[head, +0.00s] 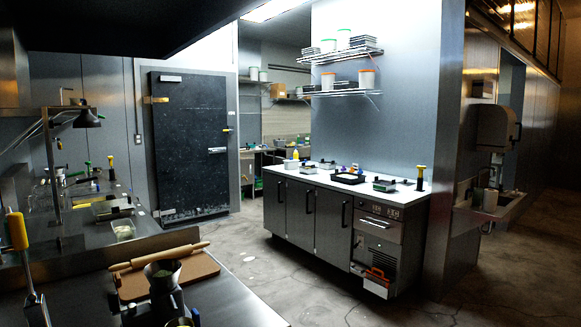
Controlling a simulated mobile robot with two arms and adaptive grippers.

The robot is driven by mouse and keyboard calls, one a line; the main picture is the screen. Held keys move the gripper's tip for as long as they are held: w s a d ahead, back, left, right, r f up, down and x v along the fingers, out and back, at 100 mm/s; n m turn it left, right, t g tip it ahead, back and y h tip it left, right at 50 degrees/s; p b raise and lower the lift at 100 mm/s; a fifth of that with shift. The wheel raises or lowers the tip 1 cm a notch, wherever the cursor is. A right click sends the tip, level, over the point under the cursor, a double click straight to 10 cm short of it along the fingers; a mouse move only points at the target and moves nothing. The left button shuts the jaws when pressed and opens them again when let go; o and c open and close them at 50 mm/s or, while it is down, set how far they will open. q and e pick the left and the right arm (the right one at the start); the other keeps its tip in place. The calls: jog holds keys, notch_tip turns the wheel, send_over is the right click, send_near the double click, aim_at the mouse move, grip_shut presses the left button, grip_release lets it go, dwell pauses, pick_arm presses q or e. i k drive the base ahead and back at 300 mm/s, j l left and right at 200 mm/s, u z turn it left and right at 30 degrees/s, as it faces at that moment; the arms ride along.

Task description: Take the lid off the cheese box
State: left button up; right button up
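No thing here can be surely told as the cheese box or its lid. A small clear container with pale contents (123,229) stands on the left steel counter; I cannot tell whether it has a lid. A black tray-like box with pale contents (348,178) sits on the white-topped counter (310,176) across the room, too small to make out. Neither of my grippers shows in the head view.
A rolling pin (158,256) and a brown board (196,273) lie on the near steel counter, behind a dark device (166,296). A yellow-handled tool (17,231) stands at the left edge. Open floor (240,248) lies between the counters. A dark door (190,140) stands behind.

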aim_at(288, 166)
jog(key=i+l+z, duration=0.3)
jog(key=z, duration=0.15)
jog(key=i+l+z, duration=0.15)
jog(key=i+z, duration=0.75)
jog(key=i+l+u, duration=0.15)
jog(key=i, duration=0.95)
jog(key=i+j+u, duration=0.15)
jog(key=i+u, duration=0.45)
jog(key=u, duration=0.15)
jog(key=i+u, duration=0.4)
jog(key=i+l+u, duration=0.1)
jog(key=u, duration=0.3)
jog(key=i+j+u, duration=0.15)
jog(key=i+u, duration=0.2)
jog(key=i, duration=0.55)
jog(key=i+u, duration=0.35)
jog(key=i, duration=0.55)
jog(key=i+l+z, duration=0.1)
jog(key=i+z, duration=0.15)
jog(key=i, duration=0.55)
jog(key=i+z, duration=0.2)
jog(key=i, duration=0.6)
jog(key=i+j+z, duration=0.25)
jog(key=i, duration=0.55)
jog(key=l, duration=0.05)
